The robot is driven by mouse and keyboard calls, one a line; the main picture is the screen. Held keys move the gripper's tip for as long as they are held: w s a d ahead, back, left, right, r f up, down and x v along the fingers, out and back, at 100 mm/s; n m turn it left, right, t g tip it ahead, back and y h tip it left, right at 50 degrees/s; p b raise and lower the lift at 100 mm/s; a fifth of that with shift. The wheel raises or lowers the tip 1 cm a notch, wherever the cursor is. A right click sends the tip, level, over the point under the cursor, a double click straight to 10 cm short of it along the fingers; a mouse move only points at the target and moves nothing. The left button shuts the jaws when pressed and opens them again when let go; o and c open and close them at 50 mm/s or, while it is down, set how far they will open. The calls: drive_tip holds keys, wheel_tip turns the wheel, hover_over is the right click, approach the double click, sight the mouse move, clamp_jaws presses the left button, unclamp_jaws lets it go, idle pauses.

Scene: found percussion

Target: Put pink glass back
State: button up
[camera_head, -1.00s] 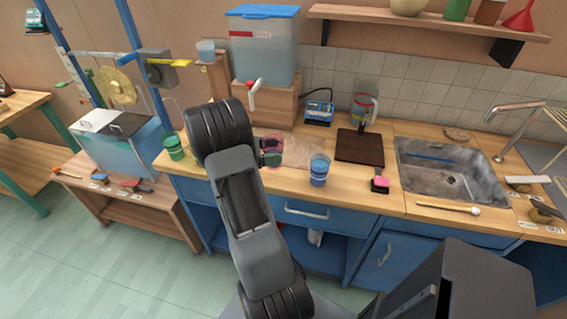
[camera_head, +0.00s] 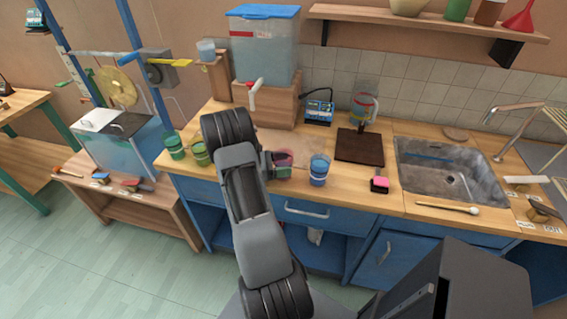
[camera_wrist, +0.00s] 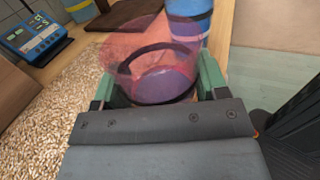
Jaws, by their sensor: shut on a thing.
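The pink glass (camera_head: 284,160) is clear pink with a purple patch low inside it. It is between the green fingers of my gripper (camera_head: 270,163), which is shut on it above the front of the counter. In the wrist view the pink glass (camera_wrist: 150,55) fills the space between the fingertips. I cannot tell whether its base touches the counter. The blue glass (camera_head: 319,171) stands just right of it; in the wrist view the blue glass (camera_wrist: 192,12) is partly hidden behind the pink one.
Green (camera_head: 174,147) and yellow-green (camera_head: 200,154) glasses stand left of my arm. A dark board (camera_head: 360,146), a pink-headed tool (camera_head: 380,184) and the sink (camera_head: 450,172) are to the right. A water tank (camera_head: 264,55) stands behind.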

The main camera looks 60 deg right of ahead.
drive_tip(key=shift+f, duration=0.1)
drive_tip(key=o, duration=1.2)
